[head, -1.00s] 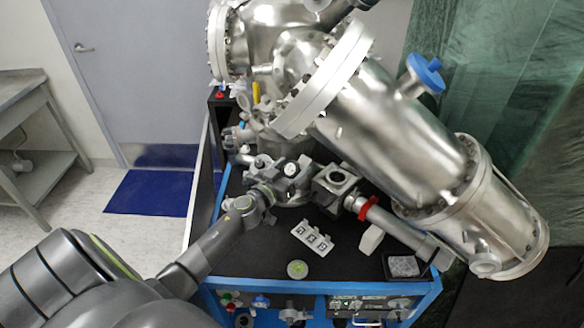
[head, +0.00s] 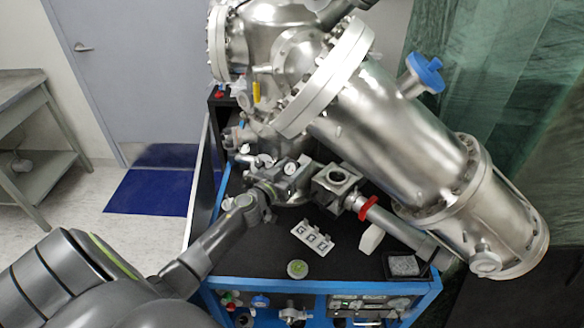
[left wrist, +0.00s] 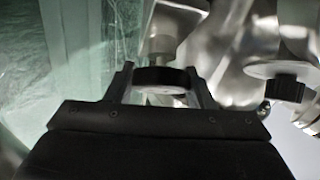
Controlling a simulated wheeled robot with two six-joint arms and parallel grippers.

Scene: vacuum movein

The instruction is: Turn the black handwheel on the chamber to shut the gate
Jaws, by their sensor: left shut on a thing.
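The steel chamber (head: 385,125) fills the upper right of the head view, above the cart. My left gripper (head: 290,178) reaches in from the lower left, below the chamber body, among its lower fittings. In the left wrist view, the fingers of my left gripper (left wrist: 160,82) stand on either side of the black handwheel (left wrist: 160,75) and are shut on its rim. A metal stem rises from the handwheel. In the head view the gripper and fittings hide the handwheel, or it is too small to tell. My right gripper is not in view.
A second black knob (left wrist: 285,88) hangs right of the gripper in the left wrist view. On the black cart top (head: 335,262) are a white marked block (head: 312,238), a small round green-topped item (head: 297,269) and a dark tray (head: 405,266). A pipe with a red clamp (head: 368,208) lies to the right.

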